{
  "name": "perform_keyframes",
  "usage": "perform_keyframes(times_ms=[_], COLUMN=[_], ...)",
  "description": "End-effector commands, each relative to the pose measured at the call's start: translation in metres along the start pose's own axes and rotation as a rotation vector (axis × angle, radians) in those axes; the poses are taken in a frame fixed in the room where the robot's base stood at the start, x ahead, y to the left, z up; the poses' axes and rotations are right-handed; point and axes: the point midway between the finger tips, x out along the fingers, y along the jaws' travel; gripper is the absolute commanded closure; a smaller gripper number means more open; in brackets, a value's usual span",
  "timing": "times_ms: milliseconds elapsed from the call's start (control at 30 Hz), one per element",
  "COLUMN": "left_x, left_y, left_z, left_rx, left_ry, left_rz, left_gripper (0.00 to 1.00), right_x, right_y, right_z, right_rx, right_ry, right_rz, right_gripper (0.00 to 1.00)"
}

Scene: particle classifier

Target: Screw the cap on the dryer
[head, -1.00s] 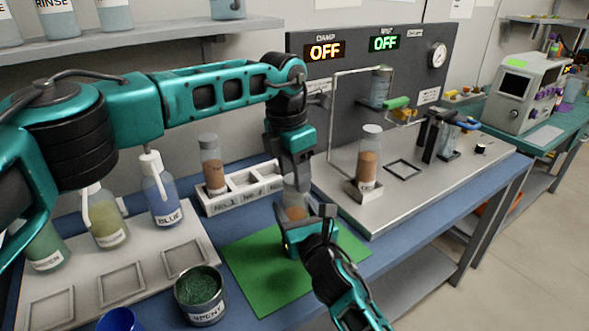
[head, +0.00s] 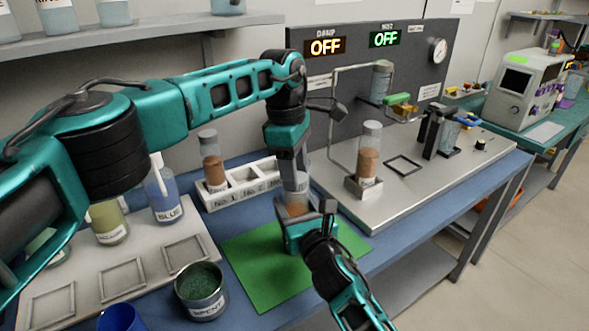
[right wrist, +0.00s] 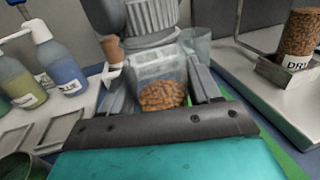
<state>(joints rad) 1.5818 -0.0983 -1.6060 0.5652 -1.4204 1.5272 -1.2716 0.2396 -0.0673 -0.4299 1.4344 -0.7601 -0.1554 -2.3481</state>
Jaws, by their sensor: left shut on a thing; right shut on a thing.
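The dryer jar (head: 297,208) is clear, holds brown granules and stands upright over the green mat. My right gripper (head: 303,228) is shut around its body from the front. The jar also shows between my right fingers in the right wrist view (right wrist: 162,94). My left gripper (head: 294,182) points straight down directly above the jar and is shut on the cap.
Another jar of brown granules (head: 368,165) stands in a holder on the metal bench at right. A white rack (head: 225,201) holds one jar behind the mat (head: 250,265). A container of green grains (head: 202,290), a blue cup (head: 120,319) and wash bottles (head: 163,195) stand at left.

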Motion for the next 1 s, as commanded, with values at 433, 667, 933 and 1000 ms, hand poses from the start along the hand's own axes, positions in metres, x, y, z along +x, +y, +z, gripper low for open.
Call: perform_keyframes(times_ms=[433,667,933,1000], left_x=[-0.0006,-0.0007,-0.0005,-0.0003], left_y=[0.0011,0.0008,0.0007,0.0007], left_z=[0.0004,0.0006,0.0006,0.0005], left_rx=[0.491,0.507,0.506,0.506], left_ry=[0.001,0.000,0.000,0.000], left_rz=[-0.057,-0.059,-0.059,-0.059], left_gripper=[0.81,0.81,0.37,0.30], right_x=[-0.0003,-0.0003,-0.0003,-0.0003], right_y=[-0.0002,-0.0003,-0.0004,-0.0004], right_z=[-0.0013,-0.0014,-0.0015,-0.0015], right_rx=[-0.001,0.000,0.000,0.000], right_ry=[0.003,0.003,0.003,0.003], right_rz=[-0.001,-0.001,-0.001,-0.001], right_gripper=[1.00,1.00,1.00,1.00])
